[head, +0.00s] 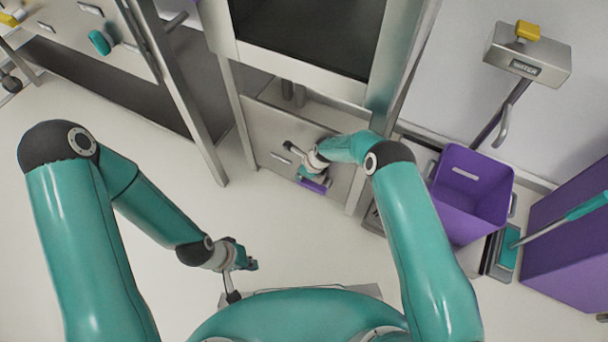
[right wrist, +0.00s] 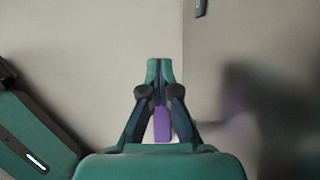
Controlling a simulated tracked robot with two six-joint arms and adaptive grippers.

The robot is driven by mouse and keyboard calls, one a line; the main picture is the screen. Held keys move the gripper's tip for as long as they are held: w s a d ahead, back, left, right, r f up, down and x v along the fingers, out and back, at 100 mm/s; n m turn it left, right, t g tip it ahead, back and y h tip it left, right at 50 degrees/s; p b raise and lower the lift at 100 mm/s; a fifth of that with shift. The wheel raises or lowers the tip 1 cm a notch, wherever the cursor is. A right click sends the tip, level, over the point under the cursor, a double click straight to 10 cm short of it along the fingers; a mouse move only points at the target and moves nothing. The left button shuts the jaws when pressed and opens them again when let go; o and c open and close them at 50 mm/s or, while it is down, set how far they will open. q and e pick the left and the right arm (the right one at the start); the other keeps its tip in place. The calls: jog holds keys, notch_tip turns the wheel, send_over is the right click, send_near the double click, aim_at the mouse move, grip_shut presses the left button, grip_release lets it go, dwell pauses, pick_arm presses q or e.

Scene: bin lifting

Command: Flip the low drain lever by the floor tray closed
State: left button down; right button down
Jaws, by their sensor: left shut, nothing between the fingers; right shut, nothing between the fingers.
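A purple lever handle (head: 313,185) shows low on the grey panel below the dark-windowed cabinet, close to the floor. My right gripper (head: 303,174) is just above and beside it in the head view and partly hides it. I cannot tell whether they touch. In the right wrist view the right gripper (right wrist: 160,70) is shut and empty, fingertips together, and a purple piece (right wrist: 162,128) shows between its finger links. My left gripper (head: 251,265) is shut and empty above the open floor, away from the panel.
A grey pipe-like handle (head: 293,147) sticks out of the panel (head: 265,128) beside my right gripper. A purple bin (head: 470,185) stands to the right, near a wall box with a yellow knob (head: 527,31).

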jog(key=shift+s+f, duration=0.25)
jog(key=shift+f, duration=0.1)
jog(key=shift+r+p, duration=0.35)
jog(key=shift+r, duration=0.05)
notch_tip(320, 180, up, 4)
jog(key=p, duration=0.3)
jog(key=shift+w+r, duration=0.15)
jog(key=shift+r, duration=0.1)
jog(key=w+a+r, duration=0.4)
jog(key=a+r, duration=0.2)
jog(key=shift+a, duration=0.1)
